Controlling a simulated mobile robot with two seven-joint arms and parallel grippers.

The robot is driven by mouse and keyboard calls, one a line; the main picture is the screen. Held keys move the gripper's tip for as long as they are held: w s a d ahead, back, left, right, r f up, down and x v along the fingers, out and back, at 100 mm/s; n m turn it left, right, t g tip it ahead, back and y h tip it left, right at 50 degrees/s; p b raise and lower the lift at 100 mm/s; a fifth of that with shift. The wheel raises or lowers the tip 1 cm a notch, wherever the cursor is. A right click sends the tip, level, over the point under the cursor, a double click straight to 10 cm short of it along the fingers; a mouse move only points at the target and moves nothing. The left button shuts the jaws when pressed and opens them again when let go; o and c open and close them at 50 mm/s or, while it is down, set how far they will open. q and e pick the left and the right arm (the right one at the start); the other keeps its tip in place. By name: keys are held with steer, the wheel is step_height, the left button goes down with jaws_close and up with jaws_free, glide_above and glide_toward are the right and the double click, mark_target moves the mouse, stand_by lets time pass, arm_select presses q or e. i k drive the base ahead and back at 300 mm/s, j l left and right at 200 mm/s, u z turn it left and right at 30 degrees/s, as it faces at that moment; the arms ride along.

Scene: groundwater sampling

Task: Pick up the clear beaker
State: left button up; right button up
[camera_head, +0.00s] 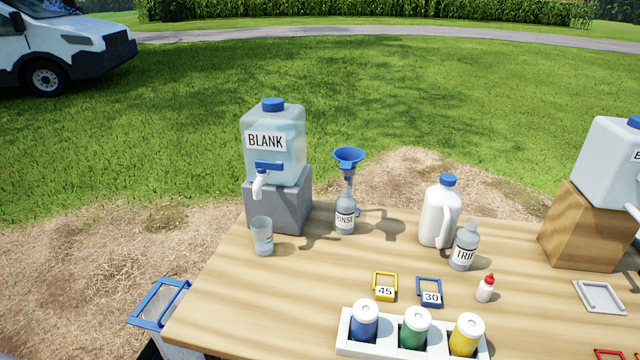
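The clear beaker (262,237) stands upright on the wooden table near its back left edge. It is in front of the grey block (279,203), a little below and beside the white tap (260,186) of the BLANK container (273,146). Neither of my grippers shows in the head view, so nothing is seen holding or touching the beaker.
A RINSE bottle (345,216) with a blue funnel (348,158), a white jug (439,213) and a TRIP bottle (464,246) stand to the right. A white rack (392,352) holds capped bottles in front. The table (250,300) is clear in front of the beaker.

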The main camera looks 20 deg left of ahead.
mark_target(261, 227)
steer(key=j+u, duration=0.1)
steer(key=u, duration=0.9)
